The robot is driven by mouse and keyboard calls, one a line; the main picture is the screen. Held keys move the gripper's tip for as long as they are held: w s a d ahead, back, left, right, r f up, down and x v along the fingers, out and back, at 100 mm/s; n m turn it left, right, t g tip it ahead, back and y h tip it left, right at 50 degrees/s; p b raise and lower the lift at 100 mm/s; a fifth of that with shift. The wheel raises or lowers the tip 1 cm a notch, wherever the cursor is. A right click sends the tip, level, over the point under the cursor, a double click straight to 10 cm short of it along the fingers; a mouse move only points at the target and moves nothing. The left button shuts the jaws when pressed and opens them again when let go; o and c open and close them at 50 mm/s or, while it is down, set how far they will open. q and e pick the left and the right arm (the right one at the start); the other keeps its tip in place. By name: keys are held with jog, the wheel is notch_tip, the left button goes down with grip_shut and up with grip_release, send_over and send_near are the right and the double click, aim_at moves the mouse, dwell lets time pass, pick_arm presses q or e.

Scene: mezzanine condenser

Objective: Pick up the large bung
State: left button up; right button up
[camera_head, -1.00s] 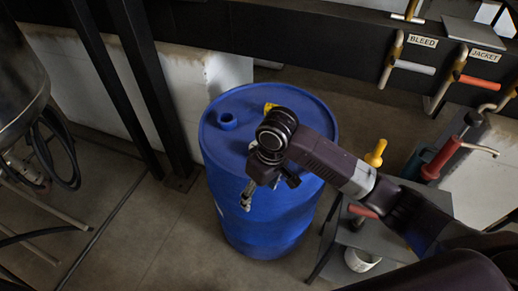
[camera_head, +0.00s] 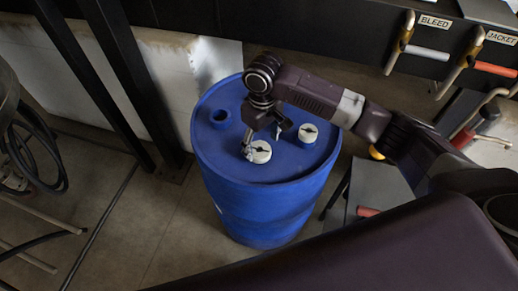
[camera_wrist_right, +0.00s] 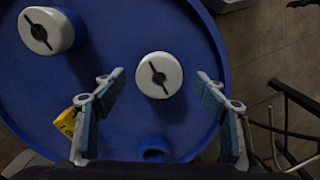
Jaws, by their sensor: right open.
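Two white bungs with dark slots are on the blue drum's top (camera_head: 215,160). The one that looks wider in the head view, apparently the large bung (camera_head: 260,152), is at the front of the lid, by the fingers of my right gripper (camera_head: 249,142). The other bung (camera_head: 308,133) is to its right. In the right wrist view my right gripper (camera_wrist_right: 161,92) is open, and the first bung (camera_wrist_right: 159,75) shows in the gap between its blue-padded fingers, untouched as far as I see. The second bung (camera_wrist_right: 46,30) stands at upper left. My left gripper is not in view.
An open blue neck (camera_head: 220,117) rises from the drum lid; it also shows in the right wrist view (camera_wrist_right: 155,150). A yellow tag (camera_wrist_right: 66,122) lies by the left finger. A grey stand (camera_head: 375,185) is right of the drum; valve levers (camera_head: 428,53) hang behind.

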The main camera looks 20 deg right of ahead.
aim_at(261, 151)
jog(key=f+p, duration=0.1)
jog(key=f, duration=0.3)
jog(key=shift+w, duration=0.2)
jog(key=shift+f, duration=0.35)
jog(key=shift+c, duration=0.4)
jog(key=c, duration=1.2)
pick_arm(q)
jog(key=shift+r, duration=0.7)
pick_arm(e)
jog(key=shift+r, duration=0.1)
